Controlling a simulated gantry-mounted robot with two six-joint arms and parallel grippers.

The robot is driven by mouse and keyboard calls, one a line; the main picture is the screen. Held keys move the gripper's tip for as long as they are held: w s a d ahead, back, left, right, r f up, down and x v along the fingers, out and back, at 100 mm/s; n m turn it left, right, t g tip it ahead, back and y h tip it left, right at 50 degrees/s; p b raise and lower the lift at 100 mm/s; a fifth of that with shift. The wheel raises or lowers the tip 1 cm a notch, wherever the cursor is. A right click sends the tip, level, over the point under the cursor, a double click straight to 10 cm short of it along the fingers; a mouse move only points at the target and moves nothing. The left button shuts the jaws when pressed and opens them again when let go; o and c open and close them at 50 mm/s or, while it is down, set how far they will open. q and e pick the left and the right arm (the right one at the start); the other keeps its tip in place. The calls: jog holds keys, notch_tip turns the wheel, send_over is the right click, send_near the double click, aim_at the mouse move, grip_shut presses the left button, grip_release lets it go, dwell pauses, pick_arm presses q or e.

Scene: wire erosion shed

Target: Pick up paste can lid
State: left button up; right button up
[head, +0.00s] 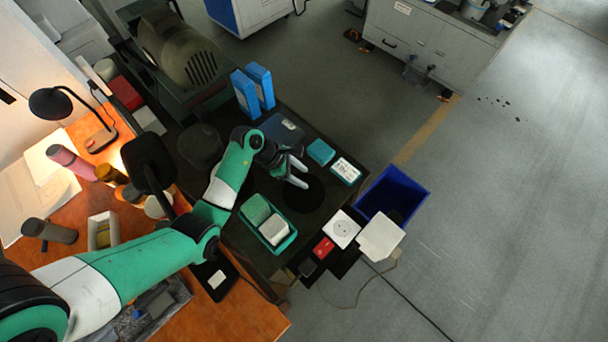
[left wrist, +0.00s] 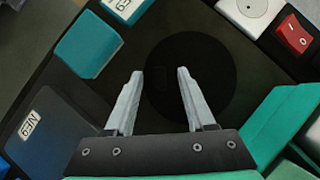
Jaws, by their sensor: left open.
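A flat, round, black disc (head: 302,194) lies on the dark bench top. It shows in the left wrist view (left wrist: 205,80) too, beyond and between my fingers. I cannot tell for sure whether it is the paste can lid; no other thing is clearly a lid. My left gripper (head: 304,176) is over the bench near the disc's far side. In the left wrist view the fingers (left wrist: 160,76) are apart with nothing between them. I cannot tell the gap between the fingertips and the disc. My right gripper is not in view.
A small teal box (head: 320,152) and a labelled teal box (head: 345,170) stand nearby. A teal tray (head: 287,243) holds two blocks on the near side. A white plate (head: 341,229), a red switch (head: 323,248) and a blue bin (head: 410,180) are at the right.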

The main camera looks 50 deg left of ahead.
pick_arm(q)
grip_shut()
jog(key=shift+r, duration=0.1)
dwell(0.3)
